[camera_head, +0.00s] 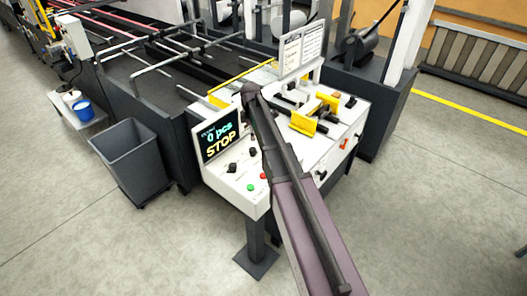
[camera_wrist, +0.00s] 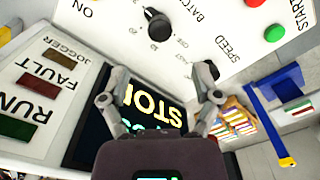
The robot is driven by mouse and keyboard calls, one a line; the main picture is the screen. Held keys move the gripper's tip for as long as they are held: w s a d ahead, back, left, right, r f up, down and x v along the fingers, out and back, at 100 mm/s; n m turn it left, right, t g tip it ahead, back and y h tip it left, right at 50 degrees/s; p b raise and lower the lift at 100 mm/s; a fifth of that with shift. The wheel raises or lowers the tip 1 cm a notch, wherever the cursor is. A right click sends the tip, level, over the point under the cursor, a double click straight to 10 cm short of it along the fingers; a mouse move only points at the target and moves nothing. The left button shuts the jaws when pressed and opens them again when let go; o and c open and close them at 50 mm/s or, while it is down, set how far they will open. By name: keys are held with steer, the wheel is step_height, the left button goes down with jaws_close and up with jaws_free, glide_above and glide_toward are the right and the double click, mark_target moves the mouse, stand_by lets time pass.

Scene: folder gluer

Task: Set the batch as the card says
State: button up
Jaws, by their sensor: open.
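A white control console (camera_head: 240,190) stands in the middle of the head view, with black knobs and green and red buttons. Its display (camera_head: 219,138) reads 0 pcs and STOP. A card (camera_head: 302,47) on a stand sits at the console's back; its print is too small to read. In the wrist view a black knob (camera_wrist: 157,25) sits near the word BATCH; its small dial marks are hard to read. My gripper (camera_wrist: 160,88) is open and empty, with the display (camera_wrist: 155,108) beyond its fingers. My arm hides part of the console in the head view.
A green button (camera_wrist: 274,33) is near START. Dark RUN, FAULT and JOGGER lamps (camera_wrist: 38,86) are at left. Yellow fittings (camera_head: 303,122) are on the console's right side. A grey bin (camera_head: 130,155) stands left of it. The floor in front is clear.

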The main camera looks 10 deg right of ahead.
steer(key=shift+r+p, duration=2.45)
steer(key=shift+r, duration=0.35)
steer(key=s+m, duration=1.1)
steer(key=s, duration=0.8)
steer(key=shift+f+m+t+b, duration=0.3)
steer(key=shift+f+b, duration=0.1)
steer(key=s+f+m+b, duration=0.4)
steer(key=s+f+b, duration=0.6)
steer(key=f+b, duration=0.1)
steer(key=shift+s+m, duration=0.15)
steer(key=shift+m, duration=0.15)
